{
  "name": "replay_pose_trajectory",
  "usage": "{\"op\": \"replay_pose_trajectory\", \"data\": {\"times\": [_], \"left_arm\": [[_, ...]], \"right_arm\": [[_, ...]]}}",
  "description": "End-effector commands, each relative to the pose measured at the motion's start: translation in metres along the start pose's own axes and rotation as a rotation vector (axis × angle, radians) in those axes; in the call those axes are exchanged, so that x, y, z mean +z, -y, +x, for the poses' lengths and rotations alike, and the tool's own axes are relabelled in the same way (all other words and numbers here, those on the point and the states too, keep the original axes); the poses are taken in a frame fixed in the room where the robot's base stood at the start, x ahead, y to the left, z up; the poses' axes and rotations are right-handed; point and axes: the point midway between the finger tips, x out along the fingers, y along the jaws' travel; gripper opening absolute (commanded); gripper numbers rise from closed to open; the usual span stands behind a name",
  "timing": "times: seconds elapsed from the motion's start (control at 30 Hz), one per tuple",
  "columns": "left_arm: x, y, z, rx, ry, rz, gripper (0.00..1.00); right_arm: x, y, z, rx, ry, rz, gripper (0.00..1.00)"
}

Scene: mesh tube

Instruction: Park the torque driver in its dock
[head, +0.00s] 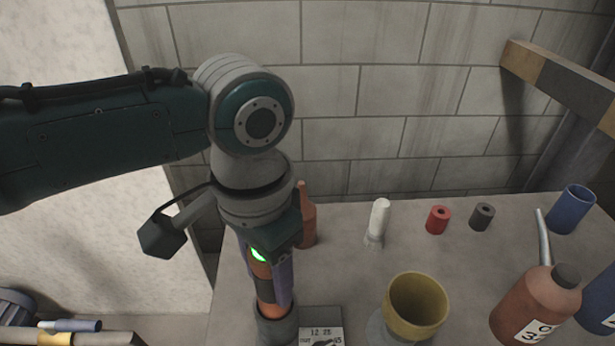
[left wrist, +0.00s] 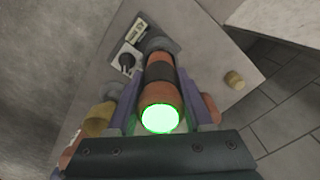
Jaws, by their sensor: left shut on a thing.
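The torque driver (head: 265,289) is an orange cylinder with dark bands and a glowing green end. It stands roughly upright in the head view. My left gripper (head: 268,275) is shut on it, with purple fingers on either side. The driver also shows in the left wrist view (left wrist: 161,92), green end towards the camera. Its lower end meets a dark grey round collar (head: 275,326), which also shows in the left wrist view (left wrist: 159,44). I cannot tell whether this collar is the dock or how deep the driver sits. My right gripper is not in view.
A panel with a dial (head: 321,334) lies right beside the collar. A brown bottle (head: 307,222) stands behind my gripper. A yellow cup (head: 416,306), white-topped piece (head: 378,222), red roller (head: 438,219), grey roller (head: 482,216) and brown spouted bottle (head: 530,304) stand to the right.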

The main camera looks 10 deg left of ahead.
Motion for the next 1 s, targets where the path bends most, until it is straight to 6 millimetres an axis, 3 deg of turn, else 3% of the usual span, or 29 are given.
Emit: {"op": "replay_pose_trajectory", "data": {"times": [0.47, 0.5, 0.8, 1.0], "left_arm": [[-0.0008, -0.0001, 0.0052, 0.000, -0.002, 0.000, 0.00], [-0.0008, -0.0001, 0.0052, 0.000, -0.002, 0.000, 0.52], [-0.0003, -0.0001, 0.0052, 0.000, -0.001, 0.000, 0.86], [0.0007, -0.0001, 0.0063, 0.000, 0.002, 0.000, 0.86]], "right_arm": [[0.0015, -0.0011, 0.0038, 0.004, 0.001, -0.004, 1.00], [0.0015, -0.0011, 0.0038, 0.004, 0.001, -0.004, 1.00], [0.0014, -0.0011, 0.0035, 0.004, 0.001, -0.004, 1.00], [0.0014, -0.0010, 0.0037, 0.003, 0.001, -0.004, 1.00]]}}
